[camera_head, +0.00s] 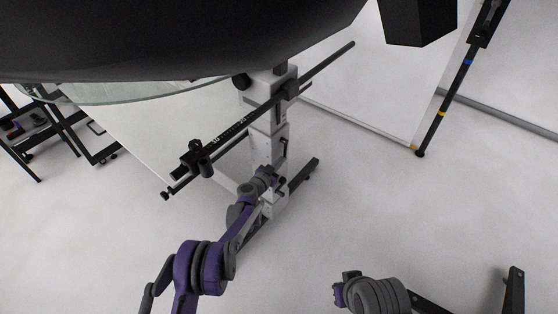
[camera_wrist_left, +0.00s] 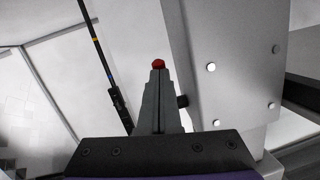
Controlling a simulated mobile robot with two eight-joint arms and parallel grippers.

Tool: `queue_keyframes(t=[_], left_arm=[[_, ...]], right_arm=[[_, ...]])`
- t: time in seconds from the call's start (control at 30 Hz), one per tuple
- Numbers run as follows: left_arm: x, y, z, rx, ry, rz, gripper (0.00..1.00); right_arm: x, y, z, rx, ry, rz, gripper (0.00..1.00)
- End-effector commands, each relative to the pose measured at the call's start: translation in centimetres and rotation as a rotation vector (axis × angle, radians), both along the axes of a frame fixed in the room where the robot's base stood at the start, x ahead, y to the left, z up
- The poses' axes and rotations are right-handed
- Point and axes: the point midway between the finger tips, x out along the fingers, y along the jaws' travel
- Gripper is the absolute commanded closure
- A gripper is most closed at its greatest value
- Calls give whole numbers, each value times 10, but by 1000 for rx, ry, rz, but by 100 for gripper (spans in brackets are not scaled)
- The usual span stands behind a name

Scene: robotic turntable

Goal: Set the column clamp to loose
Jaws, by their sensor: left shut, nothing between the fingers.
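The pale grey column (camera_head: 268,122) stands on dark floor legs and carries a long dark rail. A small dark lever-like part (camera_head: 284,147) is on the column's right side; I cannot tell for sure that it is the clamp. My left gripper (camera_head: 273,178) is low in front of the column. In the left wrist view its fingers (camera_wrist_left: 158,88) are shut and empty, with a red round part (camera_wrist_left: 158,64) at their tips. A black knob (camera_wrist_left: 182,101) shows just right of the fingers, beside the pale panel. My right arm's end (camera_head: 346,288) shows low in the head view, its fingers unclear.
The dark rail (camera_head: 235,132) crosses in front of the column above my left gripper. A glass disc edge (camera_head: 150,93) is at upper left, with a black cart (camera_head: 30,130) beyond. A dark stand pole (camera_head: 445,105) is at right. The floor between is clear.

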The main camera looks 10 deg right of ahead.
Motion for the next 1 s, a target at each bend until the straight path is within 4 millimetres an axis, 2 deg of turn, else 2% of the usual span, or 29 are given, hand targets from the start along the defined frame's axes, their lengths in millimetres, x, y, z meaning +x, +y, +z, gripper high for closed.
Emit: queue_keyframes(t=[0.33, 1.0], left_arm=[[7, -7, -7, -2, 0, 0, 100], [8, -9, -7, -3, 1, -1, 100]], right_arm=[[0, 0, 0, 0, 0, 0, 100], [0, 0, 0, 0, 0, 0, 100]])
